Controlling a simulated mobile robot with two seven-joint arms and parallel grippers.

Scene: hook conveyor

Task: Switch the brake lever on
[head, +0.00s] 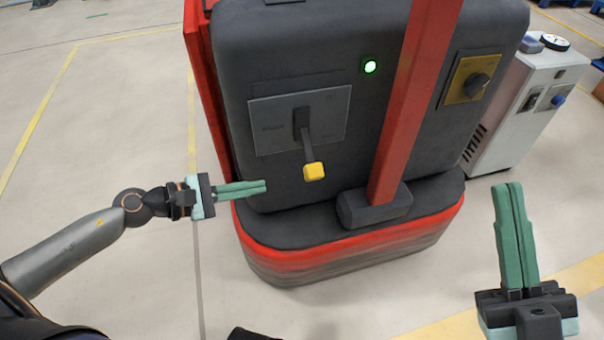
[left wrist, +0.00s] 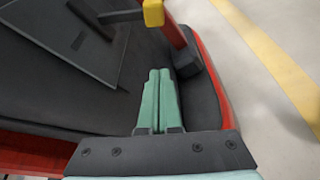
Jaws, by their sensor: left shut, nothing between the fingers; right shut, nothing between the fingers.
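The brake lever (head: 308,148) is a dark handle with a yellow knob, mounted on a grey plate (head: 267,128) on the front of a dark machine. It points downward and out from the plate. In the left wrist view its yellow knob (left wrist: 153,13) shows at the top edge. My left gripper (head: 265,187), with green fingers, is shut and empty, to the left of and slightly below the knob, apart from it. Its fingers also show in the left wrist view (left wrist: 160,75). My right gripper (head: 508,187) is shut and empty at the lower right, well away from the lever.
A red post (head: 410,110) rises from the machine's base (head: 340,250) to the right of the lever. A white cabinet (head: 520,110) stands at right. Floor at left is clear.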

